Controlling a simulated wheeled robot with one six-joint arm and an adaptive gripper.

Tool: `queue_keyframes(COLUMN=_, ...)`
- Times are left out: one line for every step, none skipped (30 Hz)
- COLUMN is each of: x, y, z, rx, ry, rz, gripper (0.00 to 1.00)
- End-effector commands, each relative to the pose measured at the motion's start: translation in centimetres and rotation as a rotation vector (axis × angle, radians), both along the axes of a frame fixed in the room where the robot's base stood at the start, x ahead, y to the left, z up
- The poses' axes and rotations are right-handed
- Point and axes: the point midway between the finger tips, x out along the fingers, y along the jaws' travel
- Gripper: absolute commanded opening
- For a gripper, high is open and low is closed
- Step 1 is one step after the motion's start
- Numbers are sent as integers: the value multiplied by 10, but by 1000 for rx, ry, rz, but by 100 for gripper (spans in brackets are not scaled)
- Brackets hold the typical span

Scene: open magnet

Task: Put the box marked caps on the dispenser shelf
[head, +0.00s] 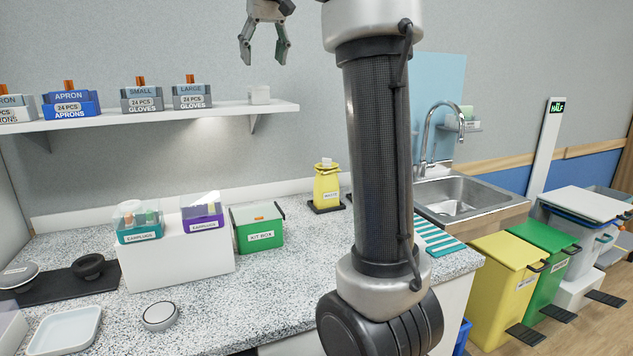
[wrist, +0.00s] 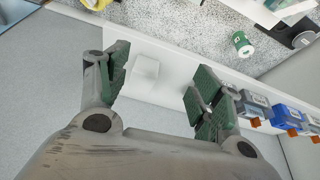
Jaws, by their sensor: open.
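A small white box (head: 260,94) stands on the right end of the white wall shelf (head: 170,117). No label on it can be read, so I cannot tell whether it is the box marked caps. My gripper (head: 263,57) is open and empty, above this box and apart from it. In the wrist view the white box (wrist: 146,70) shows beyond and between the spread fingers of my gripper (wrist: 160,68). No box with a readable caps marking shows in either view.
Glove boxes (head: 192,96) and apron boxes (head: 70,104) stand left on the shelf. Below are a green kit box (head: 258,236), a white riser (head: 178,262) with earplug boxes, and a yellow waste container (head: 327,188). A sink and bins are at the right.

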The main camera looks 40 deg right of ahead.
Motion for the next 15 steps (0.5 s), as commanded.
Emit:
queue_keyframes(x=-27, y=8, z=-12, rx=0, ry=1, rz=20, gripper=66)
queue_keyframes(x=-41, y=12, z=-21, rx=0, ry=1, rz=32, gripper=66)
queue_keyframes(x=-60, y=18, z=-35, rx=0, ry=2, rz=48, gripper=66)
queue_keyframes(x=-75, y=21, z=-46, rx=0, ry=2, rz=59, gripper=66)
queue_keyframes(x=-89, y=25, z=-58, rx=0, ry=3, rz=70, gripper=66)
queue_keyframes(x=-109, y=30, z=-76, rx=1, ry=3, rz=84, gripper=66)
queue_keyframes(x=-124, y=33, z=-90, rx=1, ry=4, rz=96, gripper=66)
queue_keyframes(x=-140, y=36, z=-105, rx=2, ry=4, rz=108, gripper=66)
queue_keyframes(x=-160, y=40, z=-125, rx=3, ry=6, rz=121, gripper=66)
queue_keyframes(x=-175, y=43, z=-141, rx=3, ry=5, rz=130, gripper=66)
queue_keyframes(x=-189, y=45, z=-157, rx=4, ry=6, rz=139, gripper=66)
queue_keyframes(x=-206, y=48, z=-177, rx=4, ry=6, rz=151, gripper=66)
queue_keyframes(x=-219, y=50, z=-192, rx=4, ry=6, rz=160, gripper=66)
queue_keyframes(x=-230, y=51, z=-206, rx=4, ry=7, rz=168, gripper=66)
queue_keyframes(x=-243, y=53, z=-224, rx=4, ry=8, rz=177, gripper=66)
